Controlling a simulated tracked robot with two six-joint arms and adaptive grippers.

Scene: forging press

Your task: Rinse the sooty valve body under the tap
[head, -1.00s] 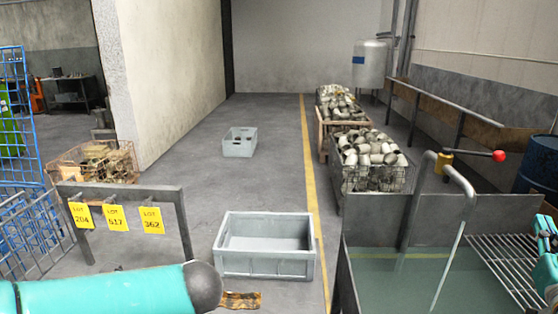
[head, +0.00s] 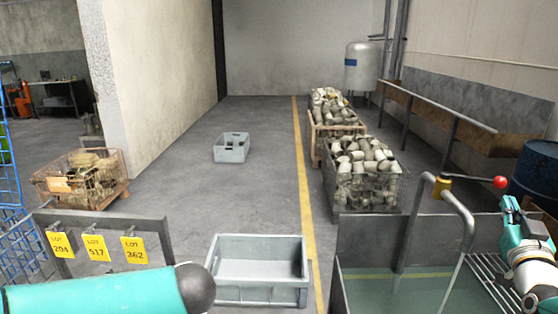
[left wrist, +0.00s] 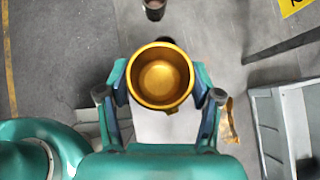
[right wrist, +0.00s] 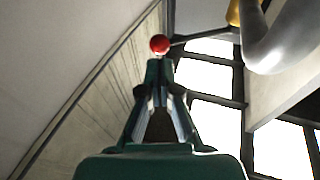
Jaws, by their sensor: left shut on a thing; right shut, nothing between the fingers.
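In the left wrist view my left gripper (left wrist: 160,94) is shut on a gold-coloured, round, hollow valve body (left wrist: 160,84), open end towards the camera. No soot shows on the part I see; its outside is mostly hidden.
A wire rack (head: 490,287) lies at the sink's right. A grey crate (head: 258,295) stands on the floor left of the sink. A frame with yellow lot tags (head: 93,247) is at left. Baskets of metal parts (head: 368,190) stand behind the sink. A blue drum (head: 537,165) is at right.

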